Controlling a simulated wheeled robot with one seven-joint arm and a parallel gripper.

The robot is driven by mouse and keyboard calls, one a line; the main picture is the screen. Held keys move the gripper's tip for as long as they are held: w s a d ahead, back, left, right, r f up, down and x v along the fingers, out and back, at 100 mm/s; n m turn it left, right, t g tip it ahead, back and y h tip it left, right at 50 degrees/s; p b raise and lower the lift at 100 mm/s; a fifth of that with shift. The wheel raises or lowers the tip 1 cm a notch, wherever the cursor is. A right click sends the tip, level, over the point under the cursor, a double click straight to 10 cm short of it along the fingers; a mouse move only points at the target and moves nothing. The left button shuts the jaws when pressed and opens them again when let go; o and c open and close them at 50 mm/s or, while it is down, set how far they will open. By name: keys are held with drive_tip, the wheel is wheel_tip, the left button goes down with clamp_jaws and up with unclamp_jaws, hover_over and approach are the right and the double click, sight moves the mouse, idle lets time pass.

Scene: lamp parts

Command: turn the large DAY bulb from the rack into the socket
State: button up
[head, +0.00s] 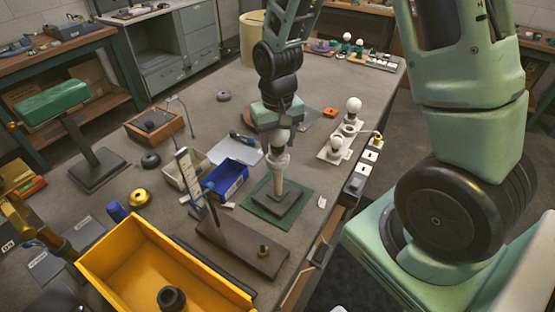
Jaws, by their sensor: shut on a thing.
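My gripper (276,127) points straight down and is shut on a pale round bulb (275,138), partly covered by the fingers. The bulb is directly above a cream upright lamp post (278,170) with the socket at its top, on a dark square base (279,203). Bulb and socket line up and look touching; I cannot tell how far the bulb sits in. The white rack (329,154) stands to the right and holds white round bulbs (353,104). One nearer bulb (335,143) also stands on it. No DAY label is readable.
A green mat (252,208) lies under the base. A blue bin (227,179) and a brown board with an upright gauge (240,246) are close on the left. A yellow tray (150,262) is at front left. A power strip (364,168) runs along the right edge.

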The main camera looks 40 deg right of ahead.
drive_tip(key=shift+s+f, duration=0.1)
drive_tip(key=m+p, duration=0.1)
drive_tip(key=m, duration=0.6)
drive_tip(key=shift+p, duration=0.4)
drive_tip(key=shift+m+p, duration=0.55)
drive_tip(key=shift+m, duration=0.25)
drive_tip(key=m+p, duration=0.2)
drive_tip(key=m, duration=0.3)
drive_tip(key=shift+p, duration=0.3)
drive_tip(key=shift+f, duration=0.1)
